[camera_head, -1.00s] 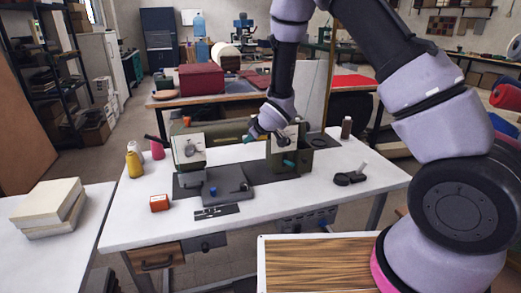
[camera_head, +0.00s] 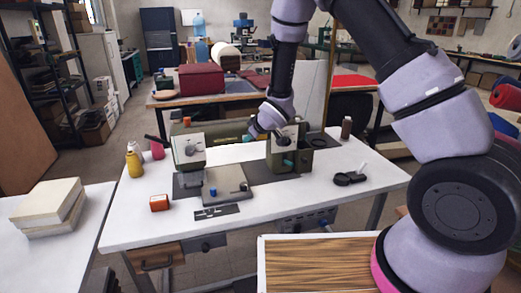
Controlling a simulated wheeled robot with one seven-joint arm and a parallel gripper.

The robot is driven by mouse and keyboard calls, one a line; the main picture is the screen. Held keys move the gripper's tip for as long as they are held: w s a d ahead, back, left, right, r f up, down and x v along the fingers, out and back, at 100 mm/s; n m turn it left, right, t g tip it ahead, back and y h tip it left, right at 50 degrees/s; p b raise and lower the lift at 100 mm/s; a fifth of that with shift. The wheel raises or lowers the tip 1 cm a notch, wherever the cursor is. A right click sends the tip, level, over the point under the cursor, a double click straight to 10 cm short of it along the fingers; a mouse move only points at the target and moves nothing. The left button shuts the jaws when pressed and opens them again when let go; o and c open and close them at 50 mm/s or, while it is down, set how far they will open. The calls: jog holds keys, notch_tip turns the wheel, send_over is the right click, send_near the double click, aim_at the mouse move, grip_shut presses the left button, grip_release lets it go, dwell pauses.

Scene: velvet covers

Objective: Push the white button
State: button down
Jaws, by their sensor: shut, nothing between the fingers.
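A green and grey machine stands on the white table, with a left housing (camera_head: 189,151) and a right housing (camera_head: 277,160) that both have pale front faces. My gripper (camera_head: 284,139) is shut and empty, pointing down at the upper part of the right housing's pale face. It looks touching or very close; I cannot tell which. A white button cannot be made out; it is too small or hidden by my gripper. A teal knob (camera_head: 288,163) sits low on the right housing.
A light grey plate (camera_head: 225,187) with a small blue knob lies in front of the machine. A black object (camera_head: 349,178) lies right; the table front is mostly clear.

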jog(key=shift+s+d, duration=0.15)
jog(key=shift+s, duration=0.4)
jog(key=shift+s, duration=0.1)
jog(key=s, duration=0.2)
jog(key=s+d, duration=0.1)
jog(key=s, duration=0.2)
jog(key=shift+s+d, duration=0.3)
jog(key=s+d+r+m+h, duration=0.25)
jog(key=d+r+m, duration=0.55)
jog(key=d+r, duration=1.1)
jog(key=s+d+r+m, duration=0.3)
jog(key=s+r, duration=0.4)
jog(key=s, duration=0.3)
jog(key=s+d+r+m, duration=0.4)
jog(key=s+r, duration=0.3)
jog(key=s, duration=0.4)
jog(key=shift+s+g+h, duration=0.3)
jog(key=shift+h, duration=0.05)
